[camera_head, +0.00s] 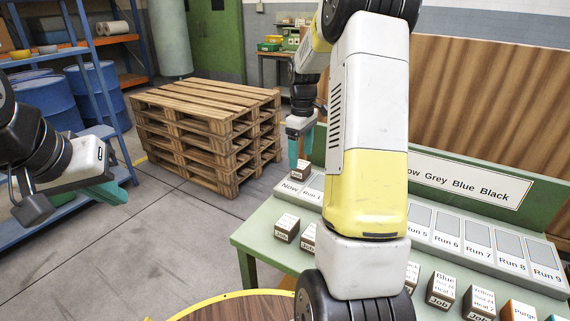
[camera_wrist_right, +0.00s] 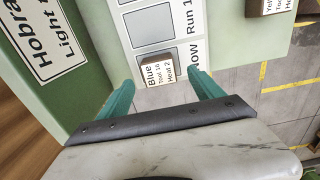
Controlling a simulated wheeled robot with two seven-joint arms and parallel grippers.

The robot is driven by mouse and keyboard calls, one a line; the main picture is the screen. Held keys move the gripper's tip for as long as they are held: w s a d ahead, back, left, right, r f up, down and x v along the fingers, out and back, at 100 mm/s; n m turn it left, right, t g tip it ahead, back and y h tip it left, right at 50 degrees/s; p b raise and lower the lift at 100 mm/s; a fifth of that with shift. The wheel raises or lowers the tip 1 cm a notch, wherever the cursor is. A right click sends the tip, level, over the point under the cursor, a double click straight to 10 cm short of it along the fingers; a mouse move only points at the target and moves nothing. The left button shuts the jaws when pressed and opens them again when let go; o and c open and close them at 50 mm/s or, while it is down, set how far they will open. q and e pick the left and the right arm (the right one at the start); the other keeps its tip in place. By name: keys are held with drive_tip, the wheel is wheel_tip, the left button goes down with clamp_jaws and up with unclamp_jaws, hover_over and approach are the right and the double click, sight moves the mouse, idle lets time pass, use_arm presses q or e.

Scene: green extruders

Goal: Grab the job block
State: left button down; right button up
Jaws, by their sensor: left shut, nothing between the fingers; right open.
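A job block labelled Blue (camera_wrist_right: 158,73) stands on the slot strip at the Now place, in the right wrist view. It also shows in the head view, a small brown block with a white top (camera_head: 301,173). My right gripper (camera_wrist_right: 164,80) is open, its two teal fingers on either side of the block in the picture; I cannot tell whether they touch it. In the head view this gripper (camera_head: 298,148) points down over the block. My left gripper (camera_head: 112,193) is shut and empty, off to the left, away from the table.
Several other job blocks stand along the green table's front, such as one at its left end (camera_head: 286,228) and a Blue one (camera_head: 440,288). Slots on the strip (camera_head: 480,245) look empty at right. Wooden pallets (camera_head: 205,135) and a blue rack (camera_head: 95,70) stand behind.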

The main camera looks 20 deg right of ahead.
sight(301, 164)
wheel_tip(301, 164, down, 5)
drive_tip(key=shift+d+r, duration=0.1)
drive_tip(key=c, duration=1.5)
drive_tip(key=shift+r, duration=0.15)
